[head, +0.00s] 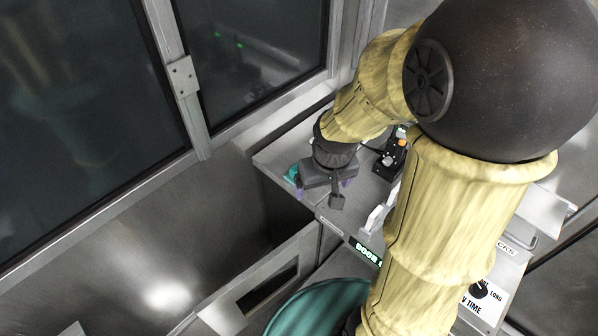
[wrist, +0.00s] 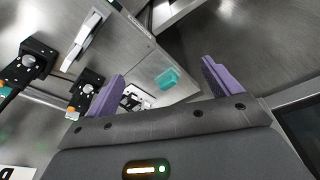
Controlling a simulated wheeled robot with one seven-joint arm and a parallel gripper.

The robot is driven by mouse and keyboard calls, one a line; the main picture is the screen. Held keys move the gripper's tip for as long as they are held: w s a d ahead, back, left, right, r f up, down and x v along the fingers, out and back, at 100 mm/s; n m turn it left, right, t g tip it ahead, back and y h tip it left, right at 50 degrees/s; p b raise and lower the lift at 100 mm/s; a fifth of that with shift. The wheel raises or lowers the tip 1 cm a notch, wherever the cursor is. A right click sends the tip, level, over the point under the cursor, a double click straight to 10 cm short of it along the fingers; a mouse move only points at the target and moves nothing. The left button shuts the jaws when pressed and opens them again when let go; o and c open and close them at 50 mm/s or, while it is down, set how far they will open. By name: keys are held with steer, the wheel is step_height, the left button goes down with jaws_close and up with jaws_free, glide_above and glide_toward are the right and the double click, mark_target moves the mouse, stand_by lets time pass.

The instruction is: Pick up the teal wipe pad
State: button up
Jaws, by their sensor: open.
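The teal wipe pad (wrist: 167,77) is a small teal block on the grey metal surface in the wrist view, near an edge of that surface. It appears between the two purple fingers of my gripper (wrist: 162,72), beyond their tips and apart from them. The fingers are spread wide with nothing between them. In the head view, a bit of the teal pad (head: 291,174) shows at the left of my gripper (head: 323,188), near the shelf's left corner. The gripper's body hides the rest of it there.
A black device with an orange knob (head: 393,155) stands right of my gripper on the shelf (head: 272,157). A white handle (head: 379,209) rises nearer the front. The wrist view shows black fixtures (wrist: 30,62) at left. A metal wall and dark windows (head: 250,50) border the shelf's left.

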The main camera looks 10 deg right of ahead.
steer(key=w+d+f+n, duration=0.1)
steer(key=w+n, duration=0.2)
steer(key=w, duration=0.8)
steer(key=w+d+f+n+g+b, duration=0.1)
steer(key=w+f+n, duration=0.1)
steer(key=w, duration=0.8)
steer(key=shift+w+f+n+y, duration=0.25)
steer(key=shift+w+n+y, duration=0.15)
steer(key=shift+n, duration=0.1)
steer(key=f, duration=0.4)
steer(key=w+f, duration=0.1)
steer(key=f, duration=0.3)
steer(key=a+f+p, duration=0.1)
steer(key=f, duration=0.3)
steer(key=shift+w, duration=0.15)
steer(key=f, duration=0.1)
steer(key=f+p, duration=0.1)
steer(key=f, duration=0.1)
steer(key=a+f, duration=0.1)
steer(key=shift+w+f+p, duration=0.2)
steer(key=shift+w+p, duration=0.1)
steer(key=shift+w+f, duration=0.1)
steer(key=shift+f, duration=0.3)
